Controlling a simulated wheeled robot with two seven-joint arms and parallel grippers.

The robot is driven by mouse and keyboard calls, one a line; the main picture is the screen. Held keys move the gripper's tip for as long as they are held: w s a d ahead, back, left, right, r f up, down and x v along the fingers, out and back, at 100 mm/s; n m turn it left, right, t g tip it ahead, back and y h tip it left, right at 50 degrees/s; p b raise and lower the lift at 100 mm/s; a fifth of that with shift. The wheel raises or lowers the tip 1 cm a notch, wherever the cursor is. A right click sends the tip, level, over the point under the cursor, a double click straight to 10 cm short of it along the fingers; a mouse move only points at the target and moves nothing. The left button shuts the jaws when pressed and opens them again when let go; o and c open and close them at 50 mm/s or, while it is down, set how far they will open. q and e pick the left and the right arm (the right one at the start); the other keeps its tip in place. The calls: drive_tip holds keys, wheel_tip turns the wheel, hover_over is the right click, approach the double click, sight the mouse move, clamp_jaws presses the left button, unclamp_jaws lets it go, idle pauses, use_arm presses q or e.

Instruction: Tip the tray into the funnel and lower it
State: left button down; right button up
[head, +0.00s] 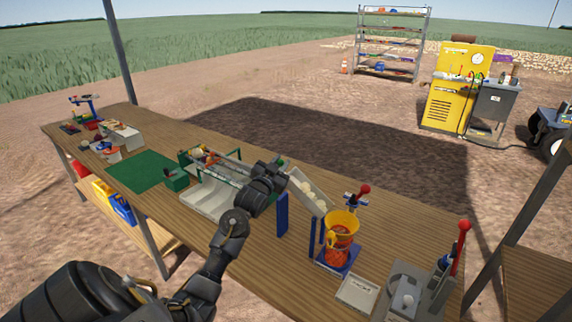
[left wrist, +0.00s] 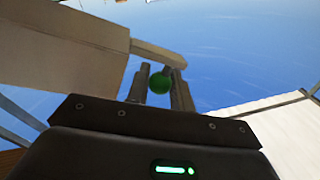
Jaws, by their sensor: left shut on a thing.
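The tray (head: 317,199) is pale and holds several whitish onions (head: 306,187). It is raised above the table and tilted, its lower end towards the yellow funnel (head: 341,217). The funnel stands over an orange net-like container (head: 338,241) on a blue base. My left gripper (head: 272,176) is at the tray's left side in the head view. In the left wrist view its fingers (left wrist: 162,87) are shut on a round green knob (left wrist: 159,83). The fingertips and knob are hidden in the head view. My right gripper is out of view.
A blue post (head: 282,214) stands left of the funnel. A red-knobbed lever (head: 365,189) rises behind it. A grey device with a red-handled lever (head: 463,240) is at the table's right end. A green mat (head: 146,172) and a green-framed conveyor-like rig (head: 206,198) lie left.

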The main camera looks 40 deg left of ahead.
use_arm(q)
drive_tip(key=shift+d+r, duration=0.15)
drive_tip(key=shift+r, duration=0.05)
idle(0.4)
drive_tip(key=c, duration=1.5)
unclamp_jaws()
drive_tip(key=shift+c, duration=0.2)
drive_tip(key=shift+s+d+f, duration=0.1)
drive_tip(key=shift+s+f, duration=0.15)
drive_tip(key=shift+s, duration=0.2)
drive_tip(key=r+b+v, duration=0.1)
drive_tip(key=b+v, duration=0.2)
drive_tip(key=v, duration=0.6)
drive_tip(key=shift+s+f, duration=0.35)
drive_tip(key=shift+s, duration=0.15)
